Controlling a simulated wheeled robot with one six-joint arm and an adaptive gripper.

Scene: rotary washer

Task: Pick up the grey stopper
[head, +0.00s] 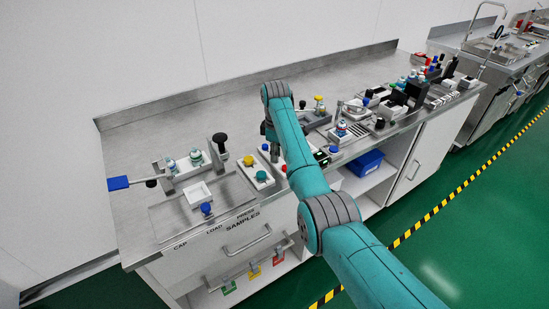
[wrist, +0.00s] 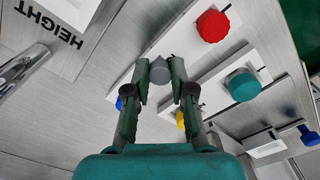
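The grey stopper (wrist: 160,72) shows in the wrist view as a small grey piece with a pointed top. It is between and just beyond the tips of my gripper (wrist: 160,77). The two fingers stand apart, one on each side of it, with very little gap. I cannot tell whether they touch it. In the head view my gripper (head: 269,138) points down over the bench, partly behind my arm, and the stopper cannot be made out there.
A red knob (wrist: 212,26), a teal knob (wrist: 243,85) and a yellow knob (wrist: 180,119) are near the fingers. A metal tube (wrist: 22,68) lies at the left.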

